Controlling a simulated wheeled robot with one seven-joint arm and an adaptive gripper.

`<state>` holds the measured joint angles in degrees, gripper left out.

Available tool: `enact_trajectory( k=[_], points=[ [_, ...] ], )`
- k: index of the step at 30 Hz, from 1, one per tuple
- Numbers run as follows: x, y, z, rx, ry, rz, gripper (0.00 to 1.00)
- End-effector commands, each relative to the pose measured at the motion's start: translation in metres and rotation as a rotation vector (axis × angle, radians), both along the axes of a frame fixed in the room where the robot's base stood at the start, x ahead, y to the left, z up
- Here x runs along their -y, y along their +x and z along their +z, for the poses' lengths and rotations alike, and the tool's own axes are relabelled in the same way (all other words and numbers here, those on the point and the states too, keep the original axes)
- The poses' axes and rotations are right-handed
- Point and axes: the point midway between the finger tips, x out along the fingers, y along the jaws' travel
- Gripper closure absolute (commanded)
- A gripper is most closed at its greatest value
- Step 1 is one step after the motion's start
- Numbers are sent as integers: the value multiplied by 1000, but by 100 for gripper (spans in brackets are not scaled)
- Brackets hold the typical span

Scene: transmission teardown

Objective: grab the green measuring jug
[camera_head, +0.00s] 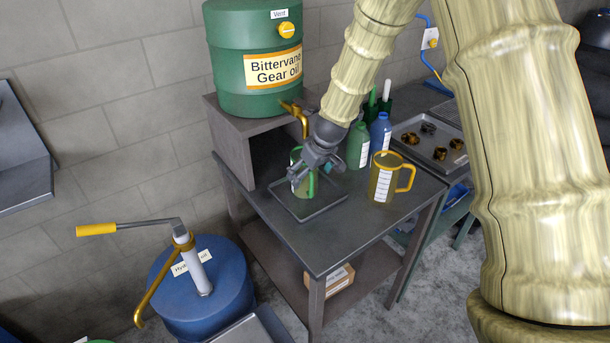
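The green measuring jug (301,189) stands upright on a dark square tray (325,208) at the left part of the workbench, below the brass tap of the green drum. Its green handle faces right. My gripper (312,170) is right at the jug's upper part, reaching down from above, and hides its rim and much of its upper body. I cannot tell whether the fingers touch the jug or have closed on it. A yellow measuring jug (384,180) with a white scale stands to the right on the same bench.
The green gear oil drum (232,80) stands on a riser behind. A green bottle (358,146) and a blue bottle (380,133) stand behind the yellow jug. A metal tray (428,155) of parts lies right. A blue drum with pump (210,300) stands front left.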

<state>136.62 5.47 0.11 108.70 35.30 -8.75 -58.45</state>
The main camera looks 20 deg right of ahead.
Motion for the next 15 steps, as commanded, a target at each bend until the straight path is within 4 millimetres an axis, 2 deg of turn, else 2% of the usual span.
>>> enact_trajectory(
  k=[9, 11, 15],
  points=[
    [0, 1, -3, 0, 0, 0, 6],
    [-1, 1, -3, 0, 0, 0, 15],
    [-1, 1, -3, 0, 0, 0, 40]
  ],
)
